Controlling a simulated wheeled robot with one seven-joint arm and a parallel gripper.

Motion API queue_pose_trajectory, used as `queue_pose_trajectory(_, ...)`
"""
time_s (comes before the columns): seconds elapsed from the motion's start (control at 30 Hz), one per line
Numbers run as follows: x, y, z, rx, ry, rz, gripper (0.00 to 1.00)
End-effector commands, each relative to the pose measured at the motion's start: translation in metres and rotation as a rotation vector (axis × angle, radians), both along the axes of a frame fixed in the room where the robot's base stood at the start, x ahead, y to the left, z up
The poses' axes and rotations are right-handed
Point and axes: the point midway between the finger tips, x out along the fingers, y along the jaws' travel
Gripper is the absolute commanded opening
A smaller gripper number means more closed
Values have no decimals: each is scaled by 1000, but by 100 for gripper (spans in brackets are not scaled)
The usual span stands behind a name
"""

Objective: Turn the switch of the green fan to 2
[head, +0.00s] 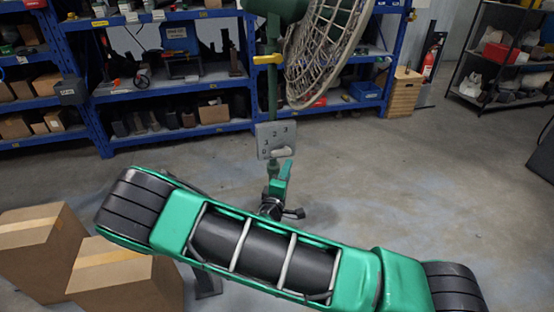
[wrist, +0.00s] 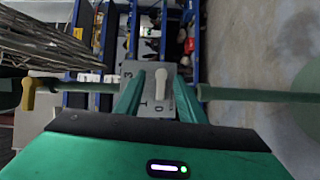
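The green fan has a round wire cage (head: 322,50) on a green pole (head: 272,95). A grey switch plate (head: 275,137) marked with digits 0 to 3 sits on the pole. Its pale knob (head: 282,152) lies nearly level and appears in line with the 0 mark. In the wrist view the knob (wrist: 162,83) shows between my green fingers, with the plate behind it. My gripper (head: 281,172) is open just below and in front of the plate. The fingers stand apart on either side of the knob; contact cannot be told.
The pole crosses the wrist view sideways (wrist: 240,94). Cardboard boxes (head: 110,275) stand at the lower left. Blue shelves (head: 170,85) with goods line the back. A fire extinguisher (head: 430,62) and a wooden crate (head: 404,93) stand at the back right. The floor (head: 420,165) at right is clear.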

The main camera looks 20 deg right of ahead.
Motion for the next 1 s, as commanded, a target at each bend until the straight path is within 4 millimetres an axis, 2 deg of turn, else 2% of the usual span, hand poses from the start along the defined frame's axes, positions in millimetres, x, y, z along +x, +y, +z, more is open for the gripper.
queue_pose_trajectory(0.03, 1, 15, -5, -30, -1, 49, 36)
queue_pose_trajectory(0.1, 3, 30, -8, -55, -4, 98, 36)
queue_pose_trajectory(0.27, 6, 45, -12, -80, -8, 150, 36)
queue_pose_trajectory(0.43, 20, 39, -12, -81, -9, 151, 36)
queue_pose_trajectory(0.8, 79, 14, -12, -80, -9, 150, 36)
queue_pose_trajectory(1.0, 98, 6, -12, -81, -7, 150, 36)
